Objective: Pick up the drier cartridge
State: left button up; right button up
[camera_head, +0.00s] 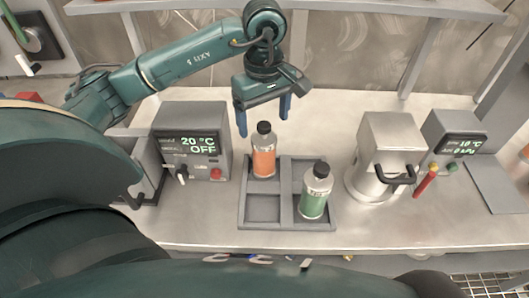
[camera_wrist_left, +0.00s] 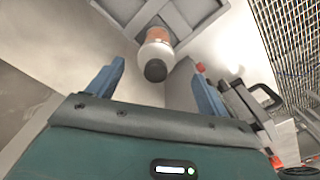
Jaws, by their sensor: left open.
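Two capped bottles stand in a grey divided tray (camera_head: 262,222); I cannot tell which, if either, is the drier cartridge. The orange-labelled bottle (camera_head: 264,162) has a black cap and stands upright in the back left compartment. The green-labelled bottle (camera_head: 313,204) stands in the front right compartment. My left gripper (camera_head: 264,126) is open and empty, its blue fingers pointing down near the orange bottle's cap. In the left wrist view, the orange-labelled bottle (camera_wrist_left: 155,52) shows beyond the gap between the open fingers (camera_wrist_left: 158,72). My right gripper is not in view.
A grey box with a "20 °C OFF" display (camera_head: 193,145) stands left of the tray. A steel canister with a black handle (camera_head: 388,150) and a second display unit (camera_head: 458,143) stand right. The bench (camera_head: 330,125) is clear behind the tray.

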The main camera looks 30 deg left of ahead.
aim_at(265, 137)
pick_arm(q)
jog(key=f, duration=0.5)
jog(key=f+p, duration=0.1)
jog(key=f, duration=0.1)
jog(key=shift+w+f, duration=0.25)
jog(key=shift+f, duration=0.05)
jog(key=c, duration=1.7)
